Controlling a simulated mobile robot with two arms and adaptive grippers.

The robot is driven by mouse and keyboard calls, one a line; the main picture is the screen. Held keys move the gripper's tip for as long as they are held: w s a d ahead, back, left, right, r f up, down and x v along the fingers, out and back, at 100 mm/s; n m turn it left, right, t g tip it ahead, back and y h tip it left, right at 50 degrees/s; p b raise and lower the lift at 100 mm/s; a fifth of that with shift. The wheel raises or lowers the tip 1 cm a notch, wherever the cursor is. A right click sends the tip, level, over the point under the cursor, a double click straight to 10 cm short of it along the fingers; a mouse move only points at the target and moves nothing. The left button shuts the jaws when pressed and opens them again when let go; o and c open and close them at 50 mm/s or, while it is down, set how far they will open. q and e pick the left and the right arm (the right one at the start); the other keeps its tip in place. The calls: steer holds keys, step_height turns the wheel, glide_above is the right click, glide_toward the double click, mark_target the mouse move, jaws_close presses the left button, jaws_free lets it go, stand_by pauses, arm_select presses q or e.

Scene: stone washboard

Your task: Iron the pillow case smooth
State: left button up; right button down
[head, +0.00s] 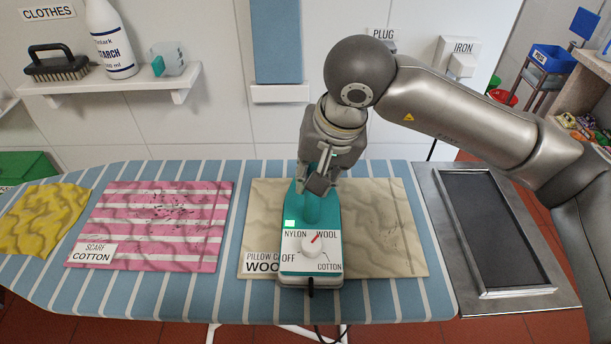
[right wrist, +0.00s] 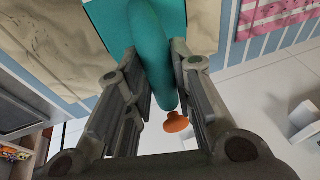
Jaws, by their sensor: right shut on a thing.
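The beige pillow case (head: 385,225) lies on the ironing board, wrinkled, with small dark specks on its right part. Its label reads "PILLOW C..." and "WOO..."; the rest is hidden by the iron. The teal iron (head: 330,215) sits over the middle of the pillow case, its dial pointing toward WOOL and a small light showing green. My right gripper (head: 318,182) is shut on the iron's handle. In the right wrist view the fingers (right wrist: 160,95) flank the teal handle (right wrist: 155,45), with an orange knob (right wrist: 177,122) near its end. My left gripper is not in view.
The striped board (head: 180,292) also holds a wrinkled pink striped scarf (head: 150,240) labelled COTTON and a yellow cloth (head: 42,220). A dark metal-framed rest (head: 490,230) is at the right. A shelf (head: 115,85) holds a brush, a starch bottle and a cup. A cord (head: 325,335) trails off the front.

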steer(key=shift+w+d+b, duration=0.1)
steer(key=shift+d+b, duration=0.4)
steer(key=shift+d, duration=0.45)
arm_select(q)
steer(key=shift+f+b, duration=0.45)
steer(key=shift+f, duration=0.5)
arm_select(e)
steer(key=shift+d+r, duration=0.15)
steer(key=shift+d, duration=0.9)
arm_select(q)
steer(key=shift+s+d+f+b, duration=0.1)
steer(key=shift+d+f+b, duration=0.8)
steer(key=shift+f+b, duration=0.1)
arm_select(e)
steer(key=shift+d+f, duration=0.2)
steer(key=shift+d, duration=1.65)
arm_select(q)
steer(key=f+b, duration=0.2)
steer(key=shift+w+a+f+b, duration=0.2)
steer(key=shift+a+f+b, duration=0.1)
arm_select(e)
steer(key=d, duration=0.7)
steer(key=shift+w+d+r, duration=0.2)
steer(key=shift+d, duration=0.05)
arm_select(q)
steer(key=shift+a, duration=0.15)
